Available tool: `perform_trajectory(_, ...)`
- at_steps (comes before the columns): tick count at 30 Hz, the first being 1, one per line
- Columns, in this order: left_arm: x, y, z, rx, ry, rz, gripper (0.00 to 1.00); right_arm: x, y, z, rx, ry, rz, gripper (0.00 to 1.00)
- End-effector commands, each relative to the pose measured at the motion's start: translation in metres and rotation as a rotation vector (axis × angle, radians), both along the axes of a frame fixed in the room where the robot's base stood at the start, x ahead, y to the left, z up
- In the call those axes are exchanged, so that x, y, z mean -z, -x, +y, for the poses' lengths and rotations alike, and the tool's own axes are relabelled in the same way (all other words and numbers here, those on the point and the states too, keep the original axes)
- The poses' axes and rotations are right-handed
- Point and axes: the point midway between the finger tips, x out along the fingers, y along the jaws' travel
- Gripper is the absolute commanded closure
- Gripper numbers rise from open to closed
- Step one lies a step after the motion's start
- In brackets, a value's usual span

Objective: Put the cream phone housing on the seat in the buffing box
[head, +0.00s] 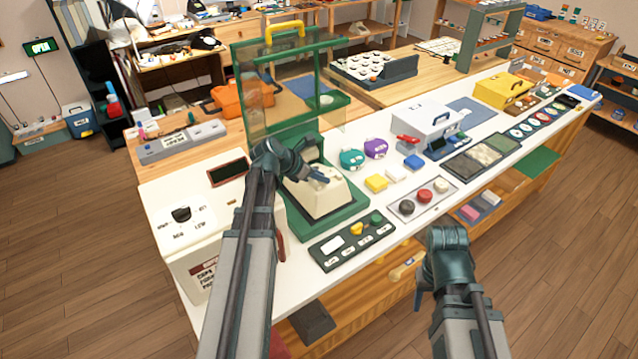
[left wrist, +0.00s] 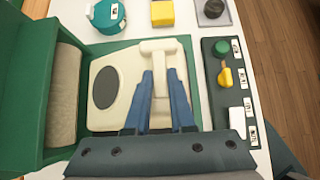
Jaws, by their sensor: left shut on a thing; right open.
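The cream phone housing (head: 316,197) is inside the green buffing box (head: 350,209), low over its floor. My left gripper (head: 322,177) reaches in from above and is shut on the housing's raised cradle part. In the left wrist view the housing (left wrist: 109,72) lies flat-looking with its dark oval dial area to the left, and the blue fingers (left wrist: 161,88) close on its stem. The seat is hidden under the housing; I cannot tell whether the housing touches it. The box's clear door (head: 277,85) with a yellow handle is raised. My right gripper (head: 418,298) is open and empty before the bench.
A control panel (head: 352,243) with a yellow lever and green button lies before the box. Teal (head: 351,159) and purple (head: 376,148) housings stand to the right. A white dial unit (head: 183,235) is at left.

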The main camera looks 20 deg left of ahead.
Motion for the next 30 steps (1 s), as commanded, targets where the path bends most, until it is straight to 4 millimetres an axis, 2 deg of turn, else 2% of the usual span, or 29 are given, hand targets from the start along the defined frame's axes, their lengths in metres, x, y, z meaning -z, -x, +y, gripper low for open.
perform_trajectory(1,0.008,0.000,-0.001,-0.001,0.001,-0.001,1.00,0.008,0.000,0.000,0.000,0.000,0.000,0.50)
perform_trajectory(13,0.010,-0.001,-0.001,-0.002,0.000,-0.001,1.00,0.010,0.000,0.000,0.000,0.000,0.000,0.50)
perform_trajectory(14,0.009,-0.001,-0.001,-0.001,0.000,0.000,0.73,0.009,0.000,0.000,0.000,0.000,0.000,0.50)
perform_trajectory(18,0.008,-0.001,-0.001,-0.001,0.000,0.000,0.48,0.008,0.000,0.000,0.000,0.000,0.000,0.50)
perform_trajectory(26,0.008,-0.001,-0.001,-0.001,0.000,0.000,0.48,0.008,0.000,0.000,0.000,0.000,0.000,0.50)
perform_trajectory(30,0.000,0.002,0.000,-0.002,-0.001,0.000,0.48,0.000,0.000,0.000,0.000,0.000,0.000,0.50)
